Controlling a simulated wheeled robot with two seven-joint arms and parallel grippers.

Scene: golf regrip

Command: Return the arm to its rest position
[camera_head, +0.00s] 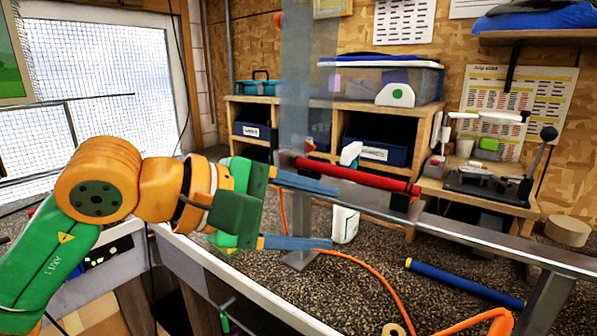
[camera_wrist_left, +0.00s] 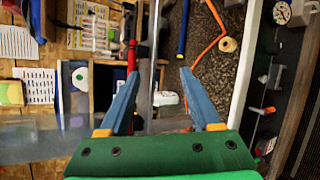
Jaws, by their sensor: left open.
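My left arm comes in from the left in the head view, and its green gripper with blue fingers (camera_head: 318,215) is spread open. Nothing is between its fingers. In the left wrist view the two blue fingers (camera_wrist_left: 160,95) are also wide apart and empty. A red grip (camera_head: 357,176) lies along the metal rail (camera_head: 490,236), just beyond the upper finger in the head view. The red grip also shows in the left wrist view (camera_wrist_left: 132,57), beside the left finger. My right gripper is in neither view.
A blue grip (camera_head: 465,284) lies on the dark speckled surface at right. An orange hose (camera_head: 375,275) curls near a tape roll (camera_head: 394,329). A white bottle (camera_head: 345,224) stands behind the fingers. A metal post (camera_head: 308,110) rises beside the rail. Wooden shelves (camera_head: 410,118) stand behind.

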